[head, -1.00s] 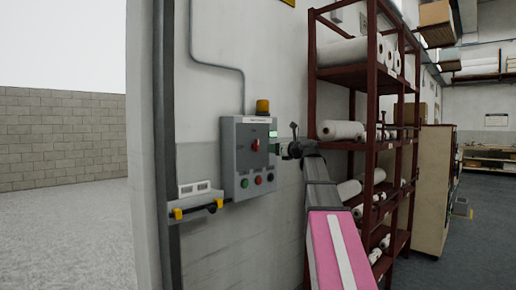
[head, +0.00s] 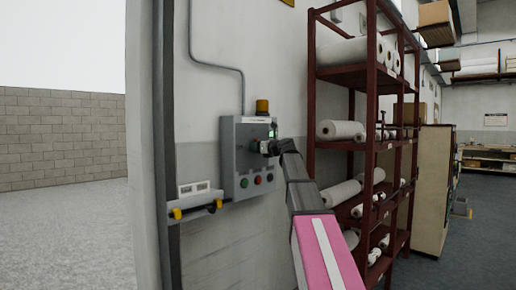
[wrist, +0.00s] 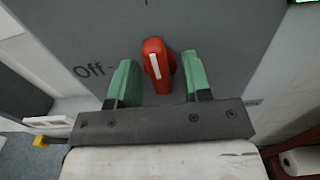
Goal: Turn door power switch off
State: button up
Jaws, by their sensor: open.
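The door power switch (wrist: 155,66) is a red rotary knob with a white line, on a grey panel face (wrist: 220,30). In the wrist view its line points nearly straight up, leaning slightly left, and the word "Off" is printed to its left. My gripper (wrist: 159,82) is open, with one green finger on each side of the knob and a visible gap to the left finger; the right finger is close to it. In the head view my gripper (head: 262,147) is at the front of the grey control box (head: 233,160) and hides the knob.
An amber beacon (head: 262,106) tops the box, and green, red and blue buttons (head: 257,180) sit low on it. A barrier bracket (head: 196,207) is on the wall to the left. A dark red rack (head: 369,100) with white rolls stands right of my arm.

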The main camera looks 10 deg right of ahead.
jog(key=c, duration=0.6)
jog(key=shift+c, duration=0.2)
jog(key=shift+n, duration=0.3)
jog(key=n, duration=0.9)
jog(key=shift+a, duration=0.1)
jog(key=shift+s+f+n, duration=0.1)
jog(key=shift+f+n, duration=0.05)
jog(key=shift+n, duration=3.95)
